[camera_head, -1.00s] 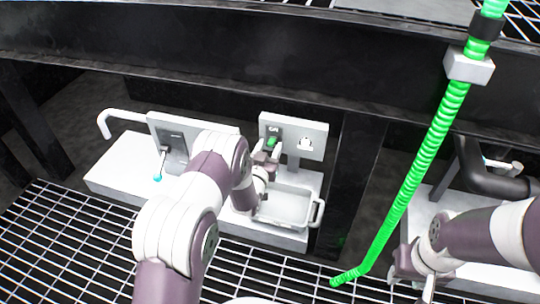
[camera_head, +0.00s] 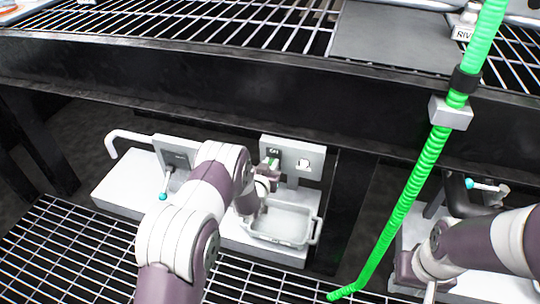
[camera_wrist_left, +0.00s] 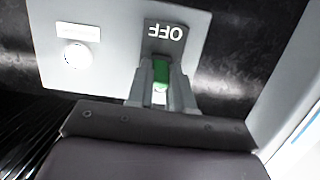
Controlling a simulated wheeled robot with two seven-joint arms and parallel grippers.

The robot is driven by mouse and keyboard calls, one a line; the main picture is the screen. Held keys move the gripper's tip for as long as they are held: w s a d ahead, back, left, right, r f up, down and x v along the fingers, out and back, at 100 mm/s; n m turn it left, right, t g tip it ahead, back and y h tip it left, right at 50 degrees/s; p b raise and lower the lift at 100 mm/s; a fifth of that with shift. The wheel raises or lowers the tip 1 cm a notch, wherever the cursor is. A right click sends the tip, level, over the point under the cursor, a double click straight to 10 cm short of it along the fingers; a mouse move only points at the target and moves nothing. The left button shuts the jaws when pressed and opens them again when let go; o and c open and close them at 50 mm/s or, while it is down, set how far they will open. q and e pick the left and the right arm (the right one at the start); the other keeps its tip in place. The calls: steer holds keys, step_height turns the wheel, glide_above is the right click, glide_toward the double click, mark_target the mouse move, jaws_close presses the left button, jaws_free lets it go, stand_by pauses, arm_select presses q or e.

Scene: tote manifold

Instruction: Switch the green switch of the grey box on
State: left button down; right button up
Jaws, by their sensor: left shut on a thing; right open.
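The grey box (camera_head: 312,153) stands upright at the middle of the head view, with a dark label plate and a round white knob on its face. In the left wrist view the grey box (camera_wrist_left: 110,45) fills the upper left. Its label reads OFF, upside down in that picture. The green switch (camera_wrist_left: 160,73) is just below the label, between the fingers of my left gripper (camera_wrist_left: 161,85), which is shut on it. In the head view my left gripper (camera_head: 267,175) is at the box's front, partly hiding the switch. My right gripper (camera_head: 428,285) is at the lower right, open, away from the box.
A white tray (camera_head: 282,224) with a handle lies below the box. Left of it is another grey panel with a teal-tipped lever (camera_head: 163,192). A green corrugated hose (camera_head: 408,190) runs down between my arms. A black beam (camera_head: 230,85) crosses above.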

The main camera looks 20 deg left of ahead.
arm_select(q)
steer(key=shift+r+g+p, duration=0.3)
steer(key=shift+r, duration=0.05)
steer(key=shift+f, duration=0.3)
steer(key=c, duration=1)
jaws_free()
arm_select(e)
steer(key=shift+r, duration=0.85)
steer(key=shift+r, duration=0.1)
arm_select(q)
steer(key=p+v, duration=0.7)
steer(key=v, duration=0.5)
steer(key=shift+s+r+p, duration=0.2)
steer(key=shift+s+p, duration=0.15)
steer(key=shift+p, duration=0.05)
arm_select(e)
step_height(320, 180, up, 8)
